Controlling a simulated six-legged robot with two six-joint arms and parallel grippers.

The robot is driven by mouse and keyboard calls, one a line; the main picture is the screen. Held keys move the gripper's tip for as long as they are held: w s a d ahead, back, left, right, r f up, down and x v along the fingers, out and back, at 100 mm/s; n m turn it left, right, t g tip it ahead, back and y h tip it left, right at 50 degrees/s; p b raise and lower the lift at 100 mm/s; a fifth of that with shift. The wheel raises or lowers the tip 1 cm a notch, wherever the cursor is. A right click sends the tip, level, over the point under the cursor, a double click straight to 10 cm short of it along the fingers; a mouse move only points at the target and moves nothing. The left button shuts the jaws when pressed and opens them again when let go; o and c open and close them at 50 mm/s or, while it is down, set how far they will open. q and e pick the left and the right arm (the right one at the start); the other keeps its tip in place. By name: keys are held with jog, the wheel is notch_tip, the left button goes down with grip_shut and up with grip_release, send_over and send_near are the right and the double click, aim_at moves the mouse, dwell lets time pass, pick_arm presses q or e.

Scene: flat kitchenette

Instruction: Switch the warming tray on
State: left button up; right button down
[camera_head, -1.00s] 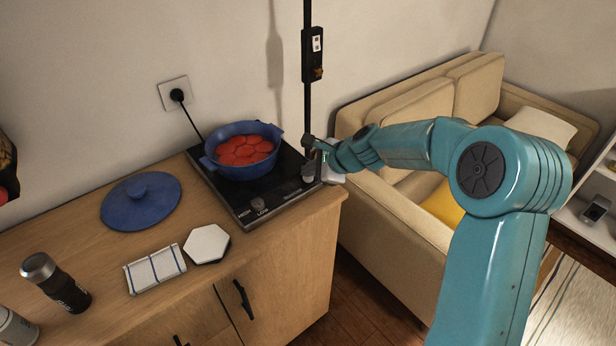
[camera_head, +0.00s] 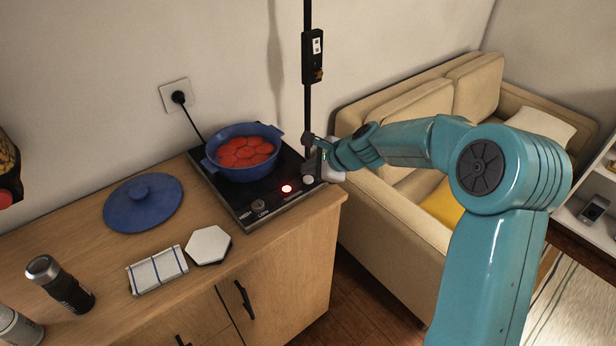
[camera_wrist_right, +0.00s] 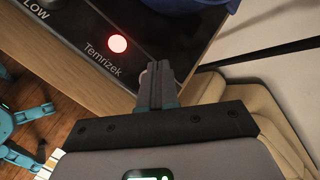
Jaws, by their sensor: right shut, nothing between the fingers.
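The warming tray (camera_head: 232,203) is a black slab on the wooden counter, with a knob (camera_head: 257,206) marked HIGH and LOW at its front. A red light (camera_head: 287,188) glows on its front strip, and it also shows in the right wrist view (camera_wrist_right: 117,44). A pale round button (camera_head: 308,180) sits at the strip's right end. My right gripper (camera_head: 308,165) is shut and empty, just above that button; in the wrist view its fingertips (camera_wrist_right: 155,72) overlap the button, and I cannot tell whether they touch it. My left gripper is out of view.
A blue pot (camera_head: 240,167) of red pieces stands on the tray. A blue lid (camera_head: 142,202), a white hexagonal trivet (camera_head: 208,245), a folded cloth (camera_head: 158,270) and a dark bottle (camera_head: 60,284) lie or stand on the counter. A beige sofa (camera_head: 390,215) is at the right.

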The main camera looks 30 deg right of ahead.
aim_at(311, 181)
notch_tip(311, 181, up, 6)
jog(key=p, duration=0.5)
jog(key=shift+p, duration=0.4)
